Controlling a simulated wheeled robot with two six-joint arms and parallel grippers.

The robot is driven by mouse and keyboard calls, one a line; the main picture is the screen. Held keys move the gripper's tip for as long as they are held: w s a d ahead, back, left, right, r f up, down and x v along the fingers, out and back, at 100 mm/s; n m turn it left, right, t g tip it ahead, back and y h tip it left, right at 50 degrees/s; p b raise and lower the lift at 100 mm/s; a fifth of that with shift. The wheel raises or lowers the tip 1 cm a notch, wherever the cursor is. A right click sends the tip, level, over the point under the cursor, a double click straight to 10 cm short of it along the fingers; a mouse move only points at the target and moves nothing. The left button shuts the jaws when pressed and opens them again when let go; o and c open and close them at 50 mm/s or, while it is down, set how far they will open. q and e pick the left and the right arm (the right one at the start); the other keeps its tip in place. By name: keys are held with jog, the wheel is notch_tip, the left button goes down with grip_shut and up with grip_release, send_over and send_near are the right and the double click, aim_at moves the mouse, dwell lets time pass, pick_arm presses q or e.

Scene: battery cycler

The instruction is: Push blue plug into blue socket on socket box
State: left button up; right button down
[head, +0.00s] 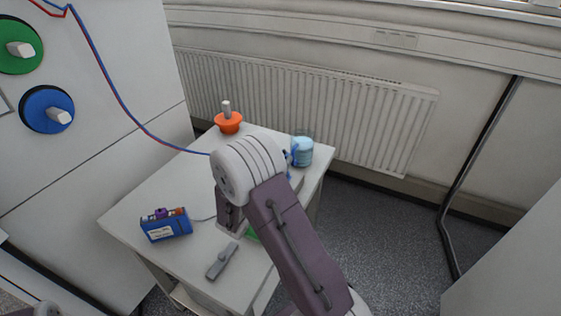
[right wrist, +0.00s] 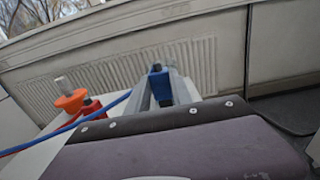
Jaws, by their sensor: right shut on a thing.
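My right gripper (right wrist: 165,88) is shut on the blue plug (right wrist: 158,84), which sits between its grey fingers in the right wrist view. A blue cable (right wrist: 105,111) runs left from the plug's side. In the head view my right arm covers most of this gripper; a small bit of blue shows beside its wrist. A red plug (right wrist: 90,106) stands left of the gripper in the right wrist view. I cannot make out the socket box or the blue socket; my arm hides part of the table. My left gripper is not in view.
The white table (head: 150,199) holds a blue box (head: 167,229) with small coloured items, a grey tool (head: 222,261), an orange-based object (head: 228,123) and a pale blue jar (head: 302,151). The cabinet at left has a green knob (head: 36,33) and a blue knob (head: 38,112). A radiator (head: 300,103) stands behind.

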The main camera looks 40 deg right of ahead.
jog(key=shift+f+b, duration=1.3)
jog(key=shift+f, duration=0.2)
dwell(1.8)
jog(key=c, duration=1.1)
grip_release()
jog(key=shift+r, duration=0.1)
jog(key=shift+o, duration=0.2)
jog(key=shift+a, duration=0.1)
jog(key=v, duration=0.9)
